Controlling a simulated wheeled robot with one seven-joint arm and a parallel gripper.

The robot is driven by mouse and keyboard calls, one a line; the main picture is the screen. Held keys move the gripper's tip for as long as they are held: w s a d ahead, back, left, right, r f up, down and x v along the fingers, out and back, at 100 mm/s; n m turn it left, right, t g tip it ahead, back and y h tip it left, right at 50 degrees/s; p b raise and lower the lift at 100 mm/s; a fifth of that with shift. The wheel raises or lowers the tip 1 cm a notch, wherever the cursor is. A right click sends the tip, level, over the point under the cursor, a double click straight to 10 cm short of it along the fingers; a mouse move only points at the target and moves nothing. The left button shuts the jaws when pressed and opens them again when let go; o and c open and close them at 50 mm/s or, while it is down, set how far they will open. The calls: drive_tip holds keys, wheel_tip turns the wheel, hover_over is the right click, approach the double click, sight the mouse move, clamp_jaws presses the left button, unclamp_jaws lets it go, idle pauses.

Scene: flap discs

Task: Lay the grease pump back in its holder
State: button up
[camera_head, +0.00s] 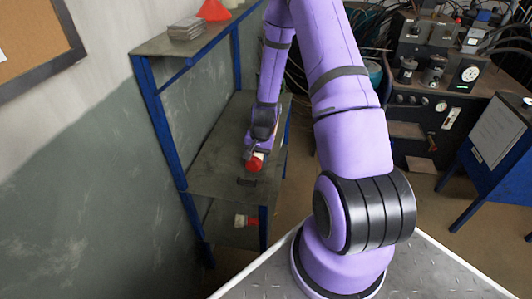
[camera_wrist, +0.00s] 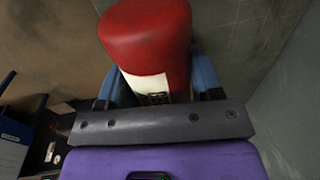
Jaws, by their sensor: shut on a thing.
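The grease pump, a red rounded body (camera_head: 254,163) with a white label, is in my gripper over the middle shelf. In the wrist view the red body (camera_wrist: 147,35) fills the top centre, and its pale labelled part sits between the two blue fingers of my gripper (camera_wrist: 162,82). My gripper (camera_head: 257,150) is shut on it. The head view is too small to tell whether the pump touches the shelf. A small dark piece (camera_head: 247,182) lies on the shelf just in front of the pump; I cannot tell whether it is the holder.
The blue-framed shelf unit (camera_head: 160,110) stands against the wall. Its middle shelf (camera_head: 210,172) looks mostly bare. Grey plates (camera_head: 186,28) and a red cone (camera_head: 213,10) are on the top shelf. Machinery (camera_head: 435,95) stands at the right.

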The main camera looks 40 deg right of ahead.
drive_tip(key=f, duration=0.1)
drive_tip(key=w+a+f, duration=0.1)
drive_tip(key=f, duration=0.1)
drive_tip(key=w+a+f, duration=0.1)
drive_tip(key=shift+w+f, duration=0.1)
drive_tip(key=shift+f, duration=0.25)
drive_tip(key=shift+d+f, duration=0.1)
drive_tip(key=shift+f, duration=0.65)
drive_tip(key=shift+f, duration=0.55)
drive_tip(key=o, duration=1.6)
drive_tip(key=r, duration=0.3)
drive_tip(key=s+r, duration=0.1)
drive_tip(key=r, duration=0.3)
drive_tip(key=d+r, duration=0.1)
drive_tip(key=r, duration=0.2)
drive_tip(key=shift+s+r, duration=0.15)
drive_tip(key=shift+r, duration=0.2)
